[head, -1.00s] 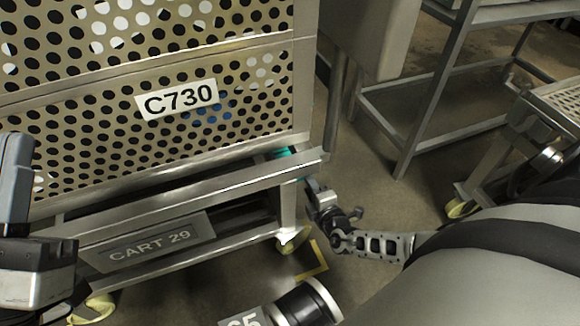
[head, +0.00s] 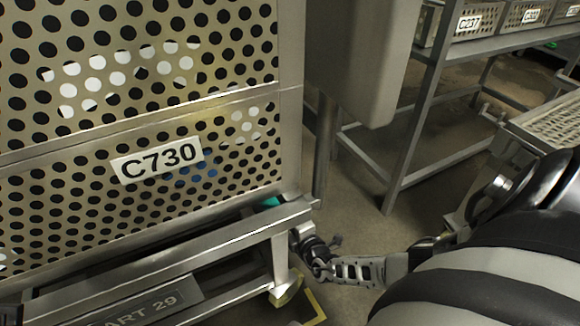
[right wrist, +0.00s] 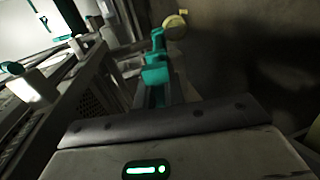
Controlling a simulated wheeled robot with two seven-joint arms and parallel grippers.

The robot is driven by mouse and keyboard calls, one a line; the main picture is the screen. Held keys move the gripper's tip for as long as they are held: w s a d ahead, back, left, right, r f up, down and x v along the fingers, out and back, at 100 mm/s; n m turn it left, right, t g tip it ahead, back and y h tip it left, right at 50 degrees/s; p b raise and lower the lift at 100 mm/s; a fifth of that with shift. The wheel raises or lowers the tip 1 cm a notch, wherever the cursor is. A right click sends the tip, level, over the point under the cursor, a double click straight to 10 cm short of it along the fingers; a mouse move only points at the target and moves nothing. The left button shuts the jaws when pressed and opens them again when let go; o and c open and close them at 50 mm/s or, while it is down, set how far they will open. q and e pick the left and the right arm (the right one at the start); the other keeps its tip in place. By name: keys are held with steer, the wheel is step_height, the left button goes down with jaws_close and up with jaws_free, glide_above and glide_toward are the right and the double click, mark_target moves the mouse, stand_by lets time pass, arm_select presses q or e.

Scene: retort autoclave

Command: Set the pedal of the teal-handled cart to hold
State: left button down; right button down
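The steel cart with the "ART 29" plate (head: 145,306) fills the left of the head view and carries a perforated basket marked C730 (head: 157,160). A small teal part (head: 268,202) shows under the basket near the cart's right corner; I cannot tell if it is the handle. My right gripper (head: 303,240) is close beside that corner, above the caster; contact and finger opening are unclear. In the right wrist view, teal parts (right wrist: 155,75) stand in line beyond my gripper's housing, possibly the pedal. Its setting cannot be read. My left gripper is out of view.
A pale caster (head: 287,290) stands under the cart's corner by yellow floor tape (head: 316,306). A grey rack (head: 405,140) with labelled baskets (head: 475,22) is at the back right. A perforated steel surface (head: 550,128) is at right. Bare floor (head: 350,205) lies between.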

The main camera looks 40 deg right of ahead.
steer(key=shift+s+f+h, duration=0.1)
steer(key=shift+f+h, duration=0.2)
steer(key=shift+f, duration=0.25)
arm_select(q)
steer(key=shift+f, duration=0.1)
arm_select(e)
steer(key=shift+t, duration=0.6)
steer(key=c, duration=1.5)
jaws_free()
